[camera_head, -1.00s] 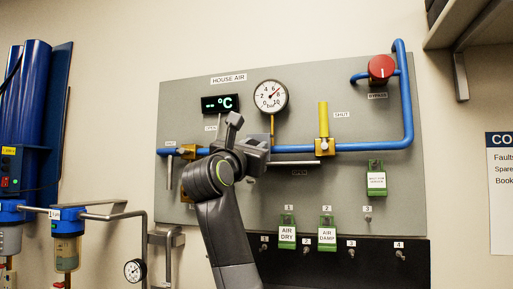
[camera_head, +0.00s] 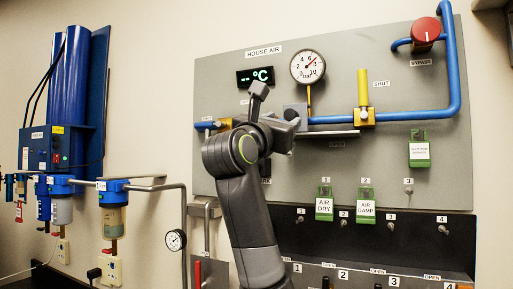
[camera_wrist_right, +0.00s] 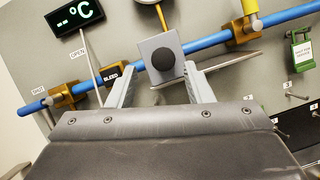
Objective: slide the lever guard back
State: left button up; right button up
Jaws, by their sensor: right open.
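A grey block with a round black knob (camera_wrist_right: 162,57) sits at the blue pipe in the right wrist view, and I take it to be the lever guard. In the head view the grey block (camera_head: 296,112) shows only partly, behind my right gripper. My right gripper (camera_wrist_right: 160,80) is open, with one finger on each side of the block's lower part. I cannot tell whether the fingers touch it. In the head view my right gripper (camera_head: 282,128) is in front of the panel, below the pressure gauge (camera_head: 307,66). My left gripper is not in view.
The blue pipe (camera_head: 395,115) runs across the grey panel (camera_head: 235,170). A yellow-handled valve (camera_head: 363,92) stands right of the gripper and a red bypass knob (camera_head: 426,32) at upper right. Green tags (camera_head: 324,203) hang below. Blue filter units (camera_head: 115,190) are at the left.

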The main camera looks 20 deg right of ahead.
jog(key=b+v, duration=0.4)
jog(key=v, duration=0.9)
jog(key=shift+r+b, duration=0.15)
jog(key=shift+b, duration=0.25)
